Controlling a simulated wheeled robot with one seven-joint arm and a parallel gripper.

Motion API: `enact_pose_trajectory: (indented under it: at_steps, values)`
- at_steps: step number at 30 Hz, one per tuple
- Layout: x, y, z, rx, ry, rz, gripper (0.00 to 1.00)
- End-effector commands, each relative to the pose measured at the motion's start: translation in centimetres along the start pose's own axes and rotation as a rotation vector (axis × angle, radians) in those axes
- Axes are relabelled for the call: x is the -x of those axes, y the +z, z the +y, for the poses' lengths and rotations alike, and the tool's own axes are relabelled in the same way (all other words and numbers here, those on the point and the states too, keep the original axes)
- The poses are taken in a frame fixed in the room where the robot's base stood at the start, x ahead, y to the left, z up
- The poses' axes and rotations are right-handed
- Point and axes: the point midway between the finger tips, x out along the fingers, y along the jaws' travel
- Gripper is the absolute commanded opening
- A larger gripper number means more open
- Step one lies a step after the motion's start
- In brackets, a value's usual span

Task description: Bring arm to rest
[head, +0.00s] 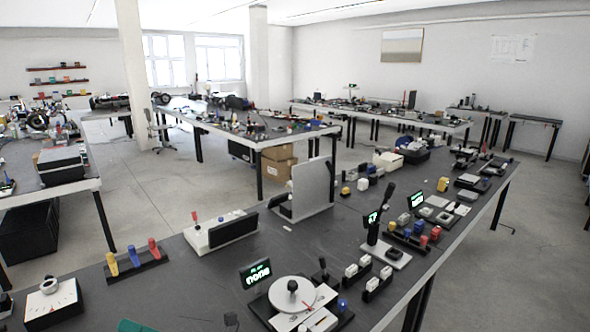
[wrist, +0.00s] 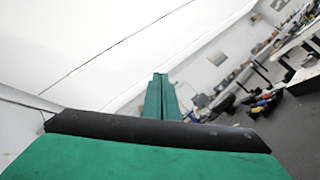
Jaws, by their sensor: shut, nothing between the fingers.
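My gripper (wrist: 161,98) shows in the wrist view as two green fingers pressed together, shut with nothing between them. It points up across a tilted view of the room, with pale wall and ceiling behind it. No object touches the fingers. In the head view the gripper is not clearly visible; only a small green piece shows at the bottom edge, and I cannot tell which part it is.
A long dark workbench (head: 355,215) stands before me with a round white dial device (head: 292,291), a row of coloured handles (head: 135,259), an upright grey panel (head: 313,187) and small devices. Other benches stand behind. Grey floor (head: 150,200) is open at the left.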

Motion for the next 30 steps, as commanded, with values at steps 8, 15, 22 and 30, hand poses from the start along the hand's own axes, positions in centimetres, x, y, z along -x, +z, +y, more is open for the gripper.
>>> enact_pose_trajectory:
  at_steps: [8,15,22,30]
  values:
    - [2.1,-0.6,2.8,-0.190,0.185,-0.301,0.00]
    - [6.3,-1.8,3.9,-0.363,0.304,-0.554,0.00]
    - [11.8,-4.2,4.0,-0.527,0.386,-0.793,0.00]
    - [18.9,-8.9,3.8,-0.711,0.441,-1.067,0.00]
